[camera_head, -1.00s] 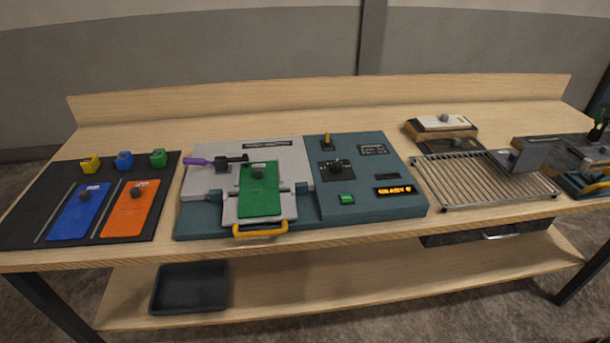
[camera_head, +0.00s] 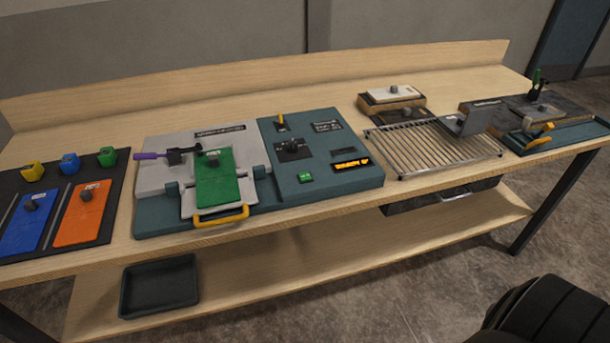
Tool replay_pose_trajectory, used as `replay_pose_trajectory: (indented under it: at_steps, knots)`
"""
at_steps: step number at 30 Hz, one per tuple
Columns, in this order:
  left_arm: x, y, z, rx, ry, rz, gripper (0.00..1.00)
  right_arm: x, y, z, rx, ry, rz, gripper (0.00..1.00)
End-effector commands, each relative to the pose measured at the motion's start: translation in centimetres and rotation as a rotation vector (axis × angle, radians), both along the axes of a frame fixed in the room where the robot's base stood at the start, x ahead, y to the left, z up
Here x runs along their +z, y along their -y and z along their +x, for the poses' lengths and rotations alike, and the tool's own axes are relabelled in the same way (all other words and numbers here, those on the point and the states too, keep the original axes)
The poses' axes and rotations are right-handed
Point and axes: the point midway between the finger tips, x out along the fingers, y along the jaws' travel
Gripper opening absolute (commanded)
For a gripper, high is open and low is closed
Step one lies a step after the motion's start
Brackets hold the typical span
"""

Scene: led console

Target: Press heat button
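A teal console (camera_head: 352,187) stands on the wooden workbench. A small green button (camera_head: 305,177) sits at the front of its right panel, beside a dark display with orange text (camera_head: 351,166). A black knob (camera_head: 293,147) and a yellow lever (camera_head: 281,120) are behind the button. On the console's left part, a green plate with a grey knob (camera_head: 217,182) lies on a grey bed with a yellow handle (camera_head: 221,216). I cannot tell for certain which control is the heat button. Neither gripper is in view.
Blue (camera_head: 27,222) and orange (camera_head: 84,214) plates lie on a dark mat at left. A wire rack (camera_head: 432,148) and a dark station (camera_head: 525,117) are at right. A black tray (camera_head: 158,287) is on the lower shelf. A dark rounded shape fills the bottom right corner.

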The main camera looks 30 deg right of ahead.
Motion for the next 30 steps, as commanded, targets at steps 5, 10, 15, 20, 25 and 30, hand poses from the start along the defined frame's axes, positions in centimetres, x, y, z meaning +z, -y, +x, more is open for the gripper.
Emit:
replay_pose_trajectory:
  at_steps: [5, 10, 15, 20, 25, 30]
  knots:
    - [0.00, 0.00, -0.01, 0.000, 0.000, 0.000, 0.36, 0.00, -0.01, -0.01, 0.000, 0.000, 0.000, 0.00]
    - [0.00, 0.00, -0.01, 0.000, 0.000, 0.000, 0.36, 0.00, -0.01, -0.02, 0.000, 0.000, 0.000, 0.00]
    - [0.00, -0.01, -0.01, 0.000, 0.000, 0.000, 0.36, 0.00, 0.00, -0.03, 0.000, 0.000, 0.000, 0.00]
    - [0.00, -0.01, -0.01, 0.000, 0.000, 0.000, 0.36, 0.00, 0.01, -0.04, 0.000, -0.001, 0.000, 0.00]
    - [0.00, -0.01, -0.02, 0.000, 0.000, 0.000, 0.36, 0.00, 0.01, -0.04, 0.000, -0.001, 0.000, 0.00]
    - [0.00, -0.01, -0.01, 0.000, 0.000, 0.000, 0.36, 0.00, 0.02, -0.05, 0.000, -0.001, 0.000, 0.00]
